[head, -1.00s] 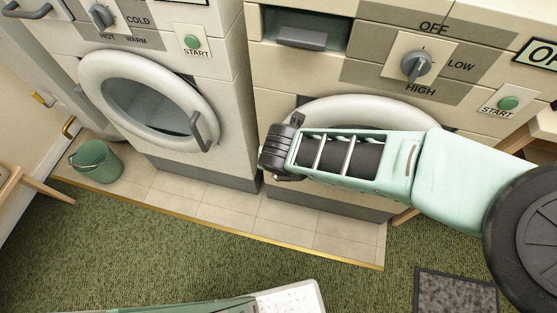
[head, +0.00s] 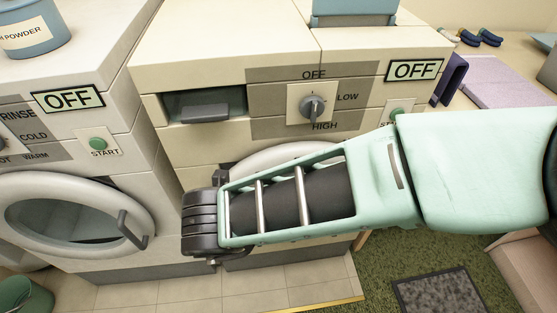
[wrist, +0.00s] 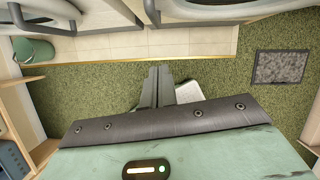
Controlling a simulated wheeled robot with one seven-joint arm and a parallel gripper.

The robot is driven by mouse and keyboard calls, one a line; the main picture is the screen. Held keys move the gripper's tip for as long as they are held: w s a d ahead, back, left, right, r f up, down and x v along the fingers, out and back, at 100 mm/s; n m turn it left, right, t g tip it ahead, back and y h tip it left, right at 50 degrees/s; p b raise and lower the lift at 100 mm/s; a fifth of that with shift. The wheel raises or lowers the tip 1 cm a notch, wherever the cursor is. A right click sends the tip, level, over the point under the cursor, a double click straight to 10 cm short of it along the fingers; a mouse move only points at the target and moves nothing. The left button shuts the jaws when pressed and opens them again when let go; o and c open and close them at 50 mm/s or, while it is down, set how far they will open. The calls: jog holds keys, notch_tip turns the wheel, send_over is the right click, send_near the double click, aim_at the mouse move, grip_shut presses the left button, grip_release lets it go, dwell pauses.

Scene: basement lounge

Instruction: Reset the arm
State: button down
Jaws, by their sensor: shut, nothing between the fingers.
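My gripper (wrist: 159,74) shows in the wrist view as two grey fingers held together, with nothing between them. It points over green carpet toward the tiled strip and touches nothing that I can see. In the head view my pale green arm reaches from the right across the front of the right-hand machine, and the gripper itself is hidden there.
The right machine's dial (head: 312,103) points up near OFF. A white washer (head: 75,215) with a closed round door stands left. A green bucket (wrist: 36,51) sits on the floor. A dark mat (wrist: 279,67) lies on open carpet (wrist: 90,95).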

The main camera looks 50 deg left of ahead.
jog(key=w+d+r+n+y, duration=0.2)
jog(key=w+d+r+n, duration=0.1)
jog(key=w+r+n, duration=0.4)
jog(key=w+d+r+n+y, duration=0.2)
jog(key=w+d+r+n, duration=0.1)
jog(key=w+r+n, duration=0.5)
jog(key=d+r+n+h, duration=0.1)
jog(key=d+n, duration=0.3)
jog(key=d, duration=0.8)
jog(key=d+r+n+h+p, duration=0.1)
jog(key=d+n+h, duration=0.3)
jog(key=d, duration=0.9)
jog(key=w+d+r+n+g+h, duration=0.1)
jog(key=d+n, duration=0.5)
jog(key=d, duration=0.7)
notch_tip(320, 180, up, 2)
jog(key=shift+r+h, duration=0.25)
jog(key=shift+h, duration=0.45)
